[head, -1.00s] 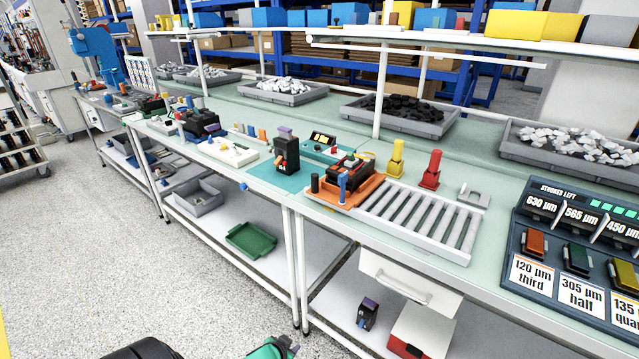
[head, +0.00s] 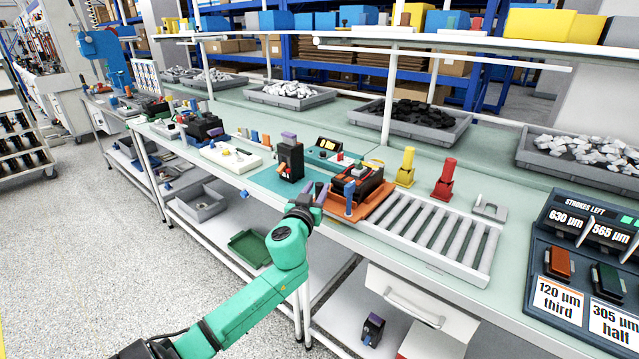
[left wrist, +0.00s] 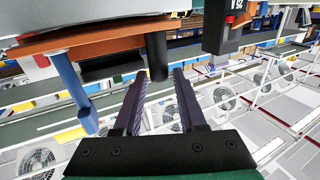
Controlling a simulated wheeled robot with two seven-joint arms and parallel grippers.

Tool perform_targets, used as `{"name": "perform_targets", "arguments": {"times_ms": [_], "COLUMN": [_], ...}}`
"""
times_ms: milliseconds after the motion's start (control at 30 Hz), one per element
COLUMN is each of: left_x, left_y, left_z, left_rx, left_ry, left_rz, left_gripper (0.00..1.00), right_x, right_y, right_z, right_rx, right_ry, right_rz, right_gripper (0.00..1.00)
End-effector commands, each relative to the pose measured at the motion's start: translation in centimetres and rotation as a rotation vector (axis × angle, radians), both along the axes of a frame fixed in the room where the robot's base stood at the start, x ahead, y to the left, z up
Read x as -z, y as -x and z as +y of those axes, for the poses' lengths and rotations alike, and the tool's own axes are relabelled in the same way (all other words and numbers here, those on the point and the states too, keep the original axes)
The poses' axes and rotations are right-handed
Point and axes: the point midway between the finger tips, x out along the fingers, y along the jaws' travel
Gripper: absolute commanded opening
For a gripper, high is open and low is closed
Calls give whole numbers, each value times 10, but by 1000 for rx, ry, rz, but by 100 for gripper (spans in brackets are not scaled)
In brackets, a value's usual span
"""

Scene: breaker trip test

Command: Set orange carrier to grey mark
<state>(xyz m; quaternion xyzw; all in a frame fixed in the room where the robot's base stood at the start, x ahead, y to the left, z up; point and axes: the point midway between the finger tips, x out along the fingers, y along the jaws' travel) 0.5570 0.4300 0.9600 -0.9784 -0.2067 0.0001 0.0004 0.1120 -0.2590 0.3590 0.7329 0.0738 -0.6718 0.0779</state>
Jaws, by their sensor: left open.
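The orange carrier (head: 374,206) sits on the bench at the left end of a roller track (head: 432,232), with a black device (head: 357,181) on it. A blue post (head: 349,196) stands at its front. My left gripper (head: 308,194) is open and empty at the bench's front edge, just left of the carrier. In the left wrist view, the carrier (left wrist: 105,44) is ahead and to the left, with the blue post (left wrist: 72,88). A dark post (left wrist: 157,78) shows beyond the gap between the open fingers. I cannot make out a grey mark. My right gripper is out of view.
A black breaker-like unit (head: 290,158) stands on a teal mat just behind my left gripper. A yellow (head: 406,168) and a red stand (head: 445,180) and a grey bracket (head: 489,208) are behind the track. A label panel (head: 585,265) is at the right.

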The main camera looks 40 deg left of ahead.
Motion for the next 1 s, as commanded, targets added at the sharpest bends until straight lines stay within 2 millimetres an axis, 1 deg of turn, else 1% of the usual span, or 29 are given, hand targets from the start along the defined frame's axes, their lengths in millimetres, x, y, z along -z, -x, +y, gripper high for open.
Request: {"name": "perform_targets", "arguments": {"times_ms": [33, 133, 233, 400, 433, 467, 500, 533, 1000], "left_x": [-1, 0, 1, 1, 1, 1, 1, 1, 2], "left_y": [-9, -20, -23, -23, -23, -23, -23, -23, -23], "left_z": [4, 8, 10, 10, 10, 10, 10, 10, 9], "left_rx": [0, 1, 1, 2, 2, 2, 2, 2, 2], "left_ry": [0, 2, 2, 1, 1, 1, 1, 1, 2], "left_rz": [-1, -1, 0, 1, 1, 1, 1, 1, 1], "left_gripper": [40, 40, 40, 40, 36, 25, 10, 0, 0], "right_x": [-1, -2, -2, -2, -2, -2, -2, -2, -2], "right_y": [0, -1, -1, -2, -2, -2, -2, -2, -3], "right_z": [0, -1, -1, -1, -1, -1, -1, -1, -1], "right_rx": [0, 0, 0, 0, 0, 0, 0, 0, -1], "right_ry": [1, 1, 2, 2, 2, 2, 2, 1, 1], "right_rz": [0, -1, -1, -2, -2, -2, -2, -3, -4], "right_gripper": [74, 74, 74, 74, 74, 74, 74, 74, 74]}}
